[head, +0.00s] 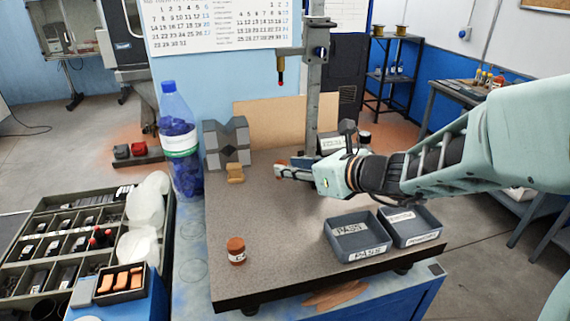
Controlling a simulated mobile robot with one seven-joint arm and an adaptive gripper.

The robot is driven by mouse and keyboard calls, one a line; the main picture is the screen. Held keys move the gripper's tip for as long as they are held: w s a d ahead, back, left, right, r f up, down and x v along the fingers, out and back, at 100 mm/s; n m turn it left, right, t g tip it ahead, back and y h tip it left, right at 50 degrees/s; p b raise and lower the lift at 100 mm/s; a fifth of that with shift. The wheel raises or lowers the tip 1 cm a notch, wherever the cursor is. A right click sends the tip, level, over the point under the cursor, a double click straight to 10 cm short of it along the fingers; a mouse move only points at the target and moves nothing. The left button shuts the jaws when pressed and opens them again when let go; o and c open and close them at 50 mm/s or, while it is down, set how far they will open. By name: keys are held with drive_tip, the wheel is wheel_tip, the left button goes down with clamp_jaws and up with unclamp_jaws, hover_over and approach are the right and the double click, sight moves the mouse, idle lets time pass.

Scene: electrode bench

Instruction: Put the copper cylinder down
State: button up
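My gripper (284,172) reaches in from the right, low over the dark granite plate (285,240), and points left. A small copper-coloured piece (281,165) shows at its fingertips; it looks like the copper cylinder held between them, mostly hidden by the fingers. I cannot tell whether it touches the plate.
Two grey trays, the left labelled PASS (358,254) and another (424,238), sit front right. A grey V-block (226,143), tan block (235,173), and upright stand column (314,100) are behind. A blue bottle (180,150) stands left. The plate's middle front is clear.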

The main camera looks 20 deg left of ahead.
drive_tip(key=v, duration=0.8)
drive_tip(key=shift+r, duration=0.1)
